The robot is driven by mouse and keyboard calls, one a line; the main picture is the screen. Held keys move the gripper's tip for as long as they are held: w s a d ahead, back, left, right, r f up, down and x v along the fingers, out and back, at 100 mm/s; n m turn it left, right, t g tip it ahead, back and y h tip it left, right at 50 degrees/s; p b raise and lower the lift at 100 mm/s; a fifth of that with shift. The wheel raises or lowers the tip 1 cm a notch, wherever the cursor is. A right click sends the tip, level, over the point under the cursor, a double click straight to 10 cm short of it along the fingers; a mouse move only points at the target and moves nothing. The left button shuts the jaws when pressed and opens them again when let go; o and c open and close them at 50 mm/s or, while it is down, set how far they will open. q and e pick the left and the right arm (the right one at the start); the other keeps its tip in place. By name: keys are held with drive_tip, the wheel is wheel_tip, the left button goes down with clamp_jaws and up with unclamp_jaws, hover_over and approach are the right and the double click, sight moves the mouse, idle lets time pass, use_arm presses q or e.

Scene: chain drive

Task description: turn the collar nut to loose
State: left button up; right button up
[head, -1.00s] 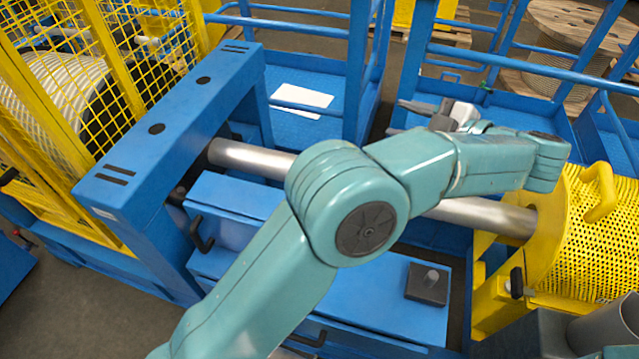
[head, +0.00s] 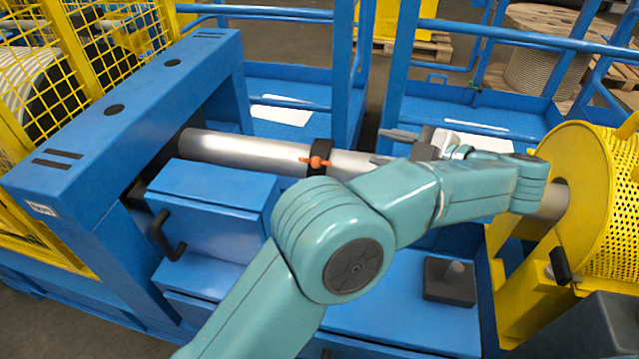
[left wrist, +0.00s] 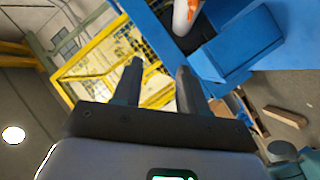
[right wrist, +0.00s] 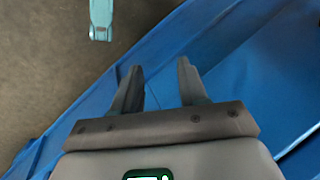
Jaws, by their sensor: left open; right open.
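The collar nut (head: 317,158) is a dark ring with an orange lug, around the grey shaft (head: 235,150) in the head view. A bit of orange on the shaft also shows at the top of the left wrist view (left wrist: 193,8). My left gripper (head: 390,147) is right of the collar, over the shaft, its fingers pointing left; it is open, empty and apart from the collar. My left arm hides part of the shaft. My right gripper (right wrist: 159,66) is open and empty over blue surfaces in its wrist view; I cannot make it out in the head view.
A blue frame beam (head: 130,105) stands at the shaft's left end, a yellow perforated drum guard (head: 595,190) at its right. A blue box (head: 212,190) with a black handle sits in front of the shaft. Blue railings (head: 500,35) run behind.

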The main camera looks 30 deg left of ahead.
use_arm(q)
wheel_tip(320, 180, down, 8)
drive_tip(key=b, duration=1)
approach(320, 163)
drive_tip(key=x, duration=0.8)
drive_tip(key=shift+s+a, duration=0.1)
drive_tip(key=shift+a, duration=0.7)
use_arm(e)
wheel_tip(320, 163, down, 12)
use_arm(q)
drive_tip(key=shift+c, duration=0.2)
use_arm(e)
drive_tip(key=shift+f, duration=0.1)
